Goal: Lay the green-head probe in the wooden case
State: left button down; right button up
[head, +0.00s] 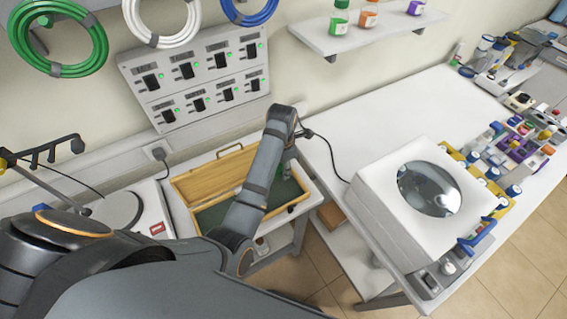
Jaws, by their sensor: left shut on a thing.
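The wooden case (209,181) stands open on a low white bench left of the middle, its lid raised at the back and a dark green lining (215,216) inside. My left arm reaches across the case. My left gripper (288,168) points down over the right end of the case, partly hidden by my own forearm and wrist. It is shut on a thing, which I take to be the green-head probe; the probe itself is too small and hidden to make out. My right gripper is not in view.
A white instrument with a round glass window (441,188) stands on the white table (359,119) to the right. Racks of bottles line that table's right side. A switch panel (197,76) and coiled cables (60,38) hang on the wall. A dark cable runs near the wrist.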

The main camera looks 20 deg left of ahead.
aim_at(283, 189)
pick_arm(q)
jog(key=shift+s+f, duration=0.1)
jog(key=shift+f, duration=0.35)
jog(key=f, duration=0.5)
jog(key=shift+w+f, duration=0.25)
jog(key=shift+f, duration=0.1)
notch_tip(283, 189, down, 4)
jog(key=shift+w+r+b, duration=0.1)
jog(key=shift+r+b, duration=0.15)
jog(key=shift+b, duration=0.25)
jog(key=shift+f+b, duration=0.4)
jog(key=shift+f, duration=0.55)
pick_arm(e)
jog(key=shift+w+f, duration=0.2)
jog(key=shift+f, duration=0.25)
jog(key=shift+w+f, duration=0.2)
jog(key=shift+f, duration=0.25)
pick_arm(q)
jog(key=c, duration=1.1)
grip_release()
jog(key=shift+f, duration=0.1)
jog(key=shift+o, duration=0.9)
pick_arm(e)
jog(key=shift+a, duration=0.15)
